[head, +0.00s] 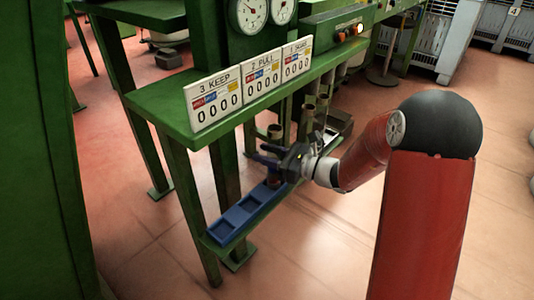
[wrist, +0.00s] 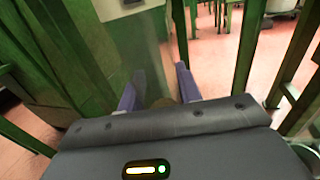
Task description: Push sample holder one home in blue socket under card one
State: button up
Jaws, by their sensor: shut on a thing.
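My gripper (head: 267,158) is shut on a brown, upright sample holder (head: 273,181), whose lower part shows just below the fingers in the head view. Its lower end is at the far end of a blue strip of square sockets (head: 217,231); I cannot tell how deep it sits. In the wrist view the two purple fingers (wrist: 157,92) stand either side of a brownish patch, mostly hidden by the gripper body. Card one (head: 297,60) is the rightmost of three white cards on the green shelf, above and behind my gripper.
Cards two (head: 263,79) and three (head: 214,101) stand left of card one. Brown-topped holders (head: 308,111) stand behind my gripper, close to it. The green shelf (head: 160,110) overhangs nearby, with green legs below. The near blue sockets look empty.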

jog(key=shift+f, duration=0.35)
jog(key=o, duration=1.1)
jog(key=shift+c, duration=0.2)
jog(key=v, duration=0.7)
jog(key=shift+d, duration=0.35)
jog(key=shift+s, duration=0.15)
